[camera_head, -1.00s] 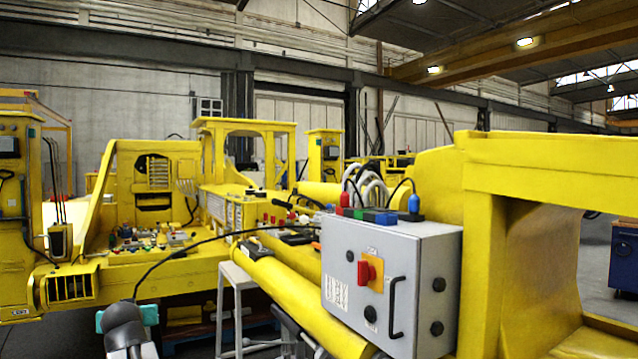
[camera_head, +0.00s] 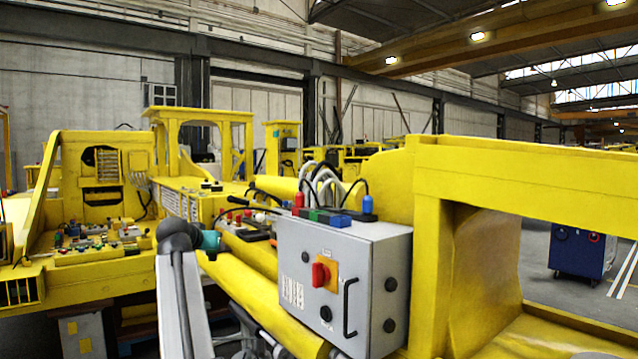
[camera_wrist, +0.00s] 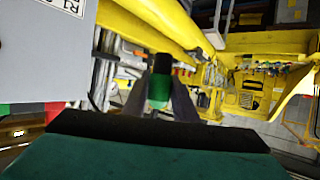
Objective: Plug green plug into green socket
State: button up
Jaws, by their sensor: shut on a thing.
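In the wrist view my gripper (camera_wrist: 160,100) is shut on the green plug (camera_wrist: 158,88), which has a green body and a black end, with the jaws on either side of it. In the head view my wrist shows left of the grey control box; the gripper's jaws and the plug cannot be made out there. The green socket (camera_head: 319,215) sits on top of the grey box, between a red block and a blue block. The held plug is apart from it. A green patch at the left edge of the wrist view may be this socket.
The grey control box (camera_head: 338,290) has a red switch and a black handle. A red plug (camera_head: 298,200) and a blue plug (camera_head: 367,204) stand upright on it. Yellow boom beams (camera_head: 440,240) rise to the right; a yellow tube (camera_head: 240,285) runs below my arm.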

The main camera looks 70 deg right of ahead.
jog(key=s+d+r+m+g+p, duration=0.1)
jog(key=s+d+r+m+g, duration=0.1)
jog(key=s+d+r, duration=0.3)
jog(key=s+d+r+m+g+p, duration=0.1)
jog(key=s+r, duration=0.5)
jog(key=s, duration=0.7)
jog(key=s+d+r+m+g+p, duration=0.1)
jog(key=s+d+r+m+g, duration=0.3)
jog(key=s+d, duration=0.4)
notch_tip(320, 180, up, 2)
jog(key=shift+s+d+r+g+p, duration=0.3)
jog(key=shift+s+g, duration=0.4)
jog(key=shift+s, duration=0.4)
jog(key=shift+f, duration=0.35)
jog(key=shift+f, duration=0.75)
jog(key=shift+f+b, duration=1.05)
jog(key=shift+f, duration=0.7)
jog(key=o, duration=1.1)
